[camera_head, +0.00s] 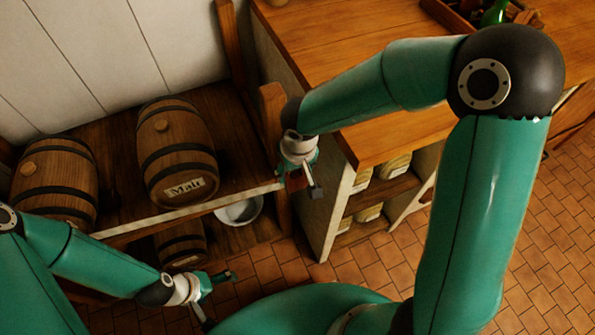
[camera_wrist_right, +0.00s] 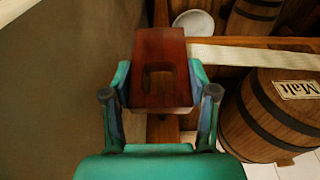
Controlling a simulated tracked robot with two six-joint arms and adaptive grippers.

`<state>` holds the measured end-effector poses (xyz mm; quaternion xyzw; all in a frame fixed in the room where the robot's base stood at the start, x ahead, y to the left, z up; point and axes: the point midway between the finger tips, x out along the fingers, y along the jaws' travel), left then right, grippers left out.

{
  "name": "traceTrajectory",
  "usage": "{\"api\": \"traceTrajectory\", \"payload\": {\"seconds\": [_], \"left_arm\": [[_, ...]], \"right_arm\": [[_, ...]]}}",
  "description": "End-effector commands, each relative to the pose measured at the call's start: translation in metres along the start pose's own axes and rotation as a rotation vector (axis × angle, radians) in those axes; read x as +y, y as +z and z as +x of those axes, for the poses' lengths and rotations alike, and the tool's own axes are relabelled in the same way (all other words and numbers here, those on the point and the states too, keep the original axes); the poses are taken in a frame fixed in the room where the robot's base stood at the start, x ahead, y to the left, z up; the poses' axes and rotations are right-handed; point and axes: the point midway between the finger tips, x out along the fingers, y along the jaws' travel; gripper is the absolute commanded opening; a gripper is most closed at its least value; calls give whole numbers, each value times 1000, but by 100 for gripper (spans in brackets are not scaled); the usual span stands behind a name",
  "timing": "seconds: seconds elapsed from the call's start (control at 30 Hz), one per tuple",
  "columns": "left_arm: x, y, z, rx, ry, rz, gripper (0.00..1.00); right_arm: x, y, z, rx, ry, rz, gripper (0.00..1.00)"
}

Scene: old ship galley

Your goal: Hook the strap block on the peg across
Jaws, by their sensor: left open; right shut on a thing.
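The strap block (camera_wrist_right: 160,47), a dark red-brown wooden block with a slot-like opening, shows in the right wrist view. My right gripper (camera_head: 299,182) is shut on it, with a finger on each side. In the head view this gripper is at the shelf's right end, beside the counter; I cannot make out the block there. My left gripper (camera_head: 220,298) is open and empty, low in front of the shelf. I cannot make out the peg in either view.
A barrel labelled Malt (camera_head: 178,150) and another barrel (camera_head: 55,180) stand on the wooden shelf (camera_head: 118,215). A metal bowl (camera_head: 240,210) and a smaller barrel (camera_head: 181,244) are below. The counter (camera_head: 330,35) is at the right, with jars (camera_head: 395,165) underneath. Tiled floor (camera_head: 545,215) is open at right.

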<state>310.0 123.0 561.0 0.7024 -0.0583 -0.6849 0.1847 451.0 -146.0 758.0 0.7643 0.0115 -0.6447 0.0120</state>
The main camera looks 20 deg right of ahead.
Motion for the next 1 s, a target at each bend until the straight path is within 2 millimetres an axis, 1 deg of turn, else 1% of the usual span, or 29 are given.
{"api": "traceTrajectory", "payload": {"seconds": [0.03,0.3,0.8,0.83,0.9,1.0], "left_arm": [[1,0,-4,0,0,0,97],[5,0,-13,0,0,0,97],[14,0,-40,0,0,0,97],[14,0,-40,0,0,0,97],[12,0,-32,0,0,0,97],[11,0,-30,0,0,0,97]], "right_arm": [[0,-3,-1,-1,0,0,23],[0,-19,3,0,0,1,23],[0,-48,9,-1,0,0,23],[0,-50,10,0,0,1,23],[0,-52,18,1,0,1,23],[0,-56,21,1,-1,2,23]]}}
